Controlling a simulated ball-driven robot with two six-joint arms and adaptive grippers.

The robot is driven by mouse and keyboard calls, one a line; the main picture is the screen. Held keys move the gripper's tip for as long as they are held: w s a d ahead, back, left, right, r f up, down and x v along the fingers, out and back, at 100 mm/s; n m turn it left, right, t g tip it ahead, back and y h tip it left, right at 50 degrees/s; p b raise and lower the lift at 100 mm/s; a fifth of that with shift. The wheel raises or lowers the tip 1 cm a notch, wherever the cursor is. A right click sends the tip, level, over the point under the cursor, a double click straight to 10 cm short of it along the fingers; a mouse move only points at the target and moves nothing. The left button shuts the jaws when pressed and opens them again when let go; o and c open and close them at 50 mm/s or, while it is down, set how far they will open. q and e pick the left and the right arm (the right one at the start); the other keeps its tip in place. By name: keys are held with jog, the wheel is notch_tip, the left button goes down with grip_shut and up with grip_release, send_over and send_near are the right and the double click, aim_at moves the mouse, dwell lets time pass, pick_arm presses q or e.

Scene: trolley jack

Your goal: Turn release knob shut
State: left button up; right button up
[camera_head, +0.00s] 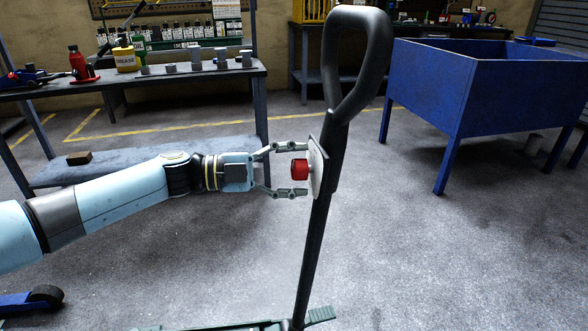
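The red release knob (299,169) sits on a pale round plate (316,168) fixed to the side of the black jack handle (318,215). The handle stands nearly upright, with a loop grip at the top. My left gripper (291,169) comes in from the left with its fingers spread, one above and one below the knob. Gaps show between the fingers and the knob, and the gripper is empty. Part of the green jack body (322,315) shows at the bottom edge. My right gripper is not in view.
A workbench (190,75) with bottles and metal parts stands at the back left. A blue bin on legs (470,90) stands at the right. A blue piece with a black wheel (45,295) is at the lower left. The floor around the handle is clear.

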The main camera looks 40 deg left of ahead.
pick_arm(q)
jog(key=v, duration=1.2)
jog(key=shift+d, duration=0.15)
jog(key=s+f+n+y, duration=0.3)
jog(key=f+n+y, duration=0.15)
jog(key=f, duration=0.55)
jog(key=s+f+n+y, duration=0.3)
jog(key=f+n, duration=0.3)
jog(key=f, duration=0.4)
jog(key=s+f+n+y, duration=0.3)
jog(key=f+n+y, duration=0.15)
jog(key=f, duration=0.45)
jog(key=s+d+f+n+g, duration=0.2)
jog(key=s+f, duration=0.4)
jog(key=s, duration=0.4)
jog(key=s+d+f+n+g+y, duration=0.1)
jog(key=s+f+g, duration=0.4)
jog(key=s, duration=0.5)
jog(key=s+d+f+n+g, duration=0.2)
jog(key=s+d+f+g, duration=0.2)
jog(key=s+f, duration=0.4)
jog(key=s+d, duration=0.1)
jog(key=s, duration=0.1)
jog(key=shift+s+d+f+n, duration=0.15)
jog(key=shift+s+d+n, duration=0.1)
jog(key=shift+n, duration=0.15)
